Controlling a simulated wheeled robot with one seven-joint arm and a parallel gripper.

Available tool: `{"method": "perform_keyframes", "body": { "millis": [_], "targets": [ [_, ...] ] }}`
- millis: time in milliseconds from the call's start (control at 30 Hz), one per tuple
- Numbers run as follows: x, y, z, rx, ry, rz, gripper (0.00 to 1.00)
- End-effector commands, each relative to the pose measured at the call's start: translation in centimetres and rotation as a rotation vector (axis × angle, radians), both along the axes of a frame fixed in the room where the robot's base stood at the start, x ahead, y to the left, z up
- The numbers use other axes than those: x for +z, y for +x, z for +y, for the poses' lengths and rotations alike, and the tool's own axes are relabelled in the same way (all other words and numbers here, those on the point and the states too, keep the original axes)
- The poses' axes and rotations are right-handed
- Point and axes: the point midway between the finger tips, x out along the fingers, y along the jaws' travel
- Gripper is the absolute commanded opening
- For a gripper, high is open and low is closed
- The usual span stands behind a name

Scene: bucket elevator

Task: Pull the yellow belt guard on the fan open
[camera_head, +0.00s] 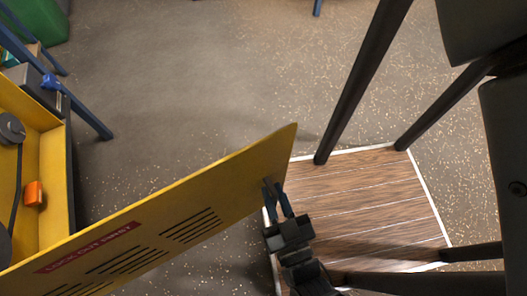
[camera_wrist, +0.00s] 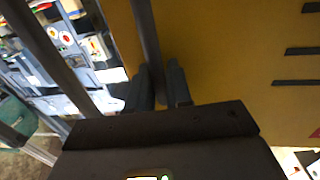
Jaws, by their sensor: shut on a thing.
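The yellow belt guard (camera_head: 225,180) stands swung out from the fan housing (camera_head: 57,160) in the head view, with vent slots and a red label on its face. The open housing at the left shows a grey pulley (camera_head: 11,129), a dark belt and an orange block (camera_head: 33,193). My gripper (camera_head: 276,190) is at the guard's free end. In the wrist view my gripper (camera_wrist: 160,75) is shut on a dark bar handle (camera_wrist: 147,35) in front of the yellow panel (camera_wrist: 225,50). The exact finger contact is partly hidden.
A wooden-plank mat with a white border (camera_head: 375,190) lies right of the guard, with dark legs or posts over it. A blue stand leg (camera_head: 90,115) and a green bin (camera_head: 40,20) are at upper left. The speckled floor (camera_head: 200,80) beyond the guard is clear.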

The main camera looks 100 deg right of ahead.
Motion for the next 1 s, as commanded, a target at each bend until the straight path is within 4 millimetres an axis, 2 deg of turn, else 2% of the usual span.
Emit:
{"method": "perform_keyframes", "body": {
  "millis": [133,500,533,667,900,1000],
  "targets": [
    [-0.39,-0.07,0.94,-0.008,0.014,0.002,0.00],
    [-0.30,-0.11,0.98,-0.010,0.012,0.003,0.00],
    [-0.28,-0.12,0.98,-0.010,0.012,0.003,0.22],
    [-0.19,-0.16,0.91,-0.012,0.008,0.002,0.35],
    [-0.08,-0.22,0.91,-0.013,0.005,0.002,0.35],
    [-0.12,-0.32,1.54,-0.013,0.005,0.002,0.35]
  ]
}}
